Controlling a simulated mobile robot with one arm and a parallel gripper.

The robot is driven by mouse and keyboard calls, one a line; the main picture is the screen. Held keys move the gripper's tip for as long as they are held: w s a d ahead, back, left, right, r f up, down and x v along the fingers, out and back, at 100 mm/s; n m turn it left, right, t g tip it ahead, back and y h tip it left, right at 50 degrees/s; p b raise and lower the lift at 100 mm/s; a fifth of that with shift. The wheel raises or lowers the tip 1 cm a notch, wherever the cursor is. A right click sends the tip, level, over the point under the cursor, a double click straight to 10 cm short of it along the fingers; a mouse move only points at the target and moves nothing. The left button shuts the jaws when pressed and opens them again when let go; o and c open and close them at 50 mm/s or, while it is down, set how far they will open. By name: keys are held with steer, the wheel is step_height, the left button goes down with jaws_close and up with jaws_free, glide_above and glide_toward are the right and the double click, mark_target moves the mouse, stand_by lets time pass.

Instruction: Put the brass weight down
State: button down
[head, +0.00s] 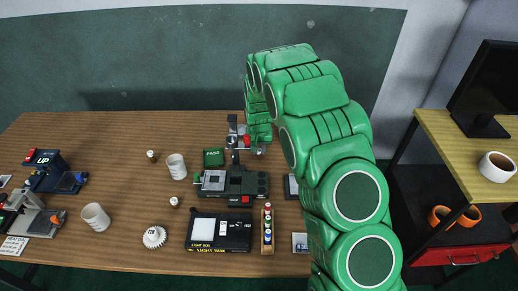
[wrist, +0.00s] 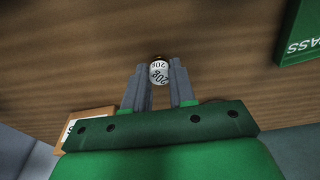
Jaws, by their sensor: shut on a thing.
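In the wrist view my gripper (wrist: 158,66) is shut on a small round weight (wrist: 160,75), its two grey fingers on either side of it. The weight has a white face marked "20g" and a darker brownish edge. Wooden table top shows around it; I cannot tell whether its underside touches the wood. In the head view my green arm reaches over the table's back part and covers most of the gripper. A small pale object (head: 259,151) just below the arm's end may be this weight.
A green PASS block (head: 213,157) lies left of the arm's end, also in the wrist view (wrist: 304,30). A dark device (head: 232,183), a light box (head: 218,230), two white cups (head: 176,166) (head: 96,217) and a white gear (head: 154,237) stand nearby. The table's back left is clear.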

steer(key=shift+f, duration=0.1)
steer(key=c, duration=0.9)
jaws_free()
steer(key=shift+c, duration=0.2)
step_height(320, 180, up, 12)
steer(key=s, duration=0.2)
steer(key=s+d+r, duration=0.6)
steer(key=s+r, duration=0.1)
steer(key=s, duration=0.1)
steer(key=s+d+r+g, duration=0.1)
steer(key=s+d+r, duration=0.2)
steer(key=s, duration=1)
steer(key=s+d+r+g, duration=0.1)
steer(key=s+d+r, duration=0.2)
steer(key=s, duration=1.1)
steer(key=s+d+r+g, duration=0.1)
steer(key=s+d+r, duration=0.3)
steer(key=s, duration=0.9)
steer(key=shift+s+r+g, duration=0.2)
steer(key=shift+s+g, duration=0.1)
steer(key=shift+s, duration=0.1)
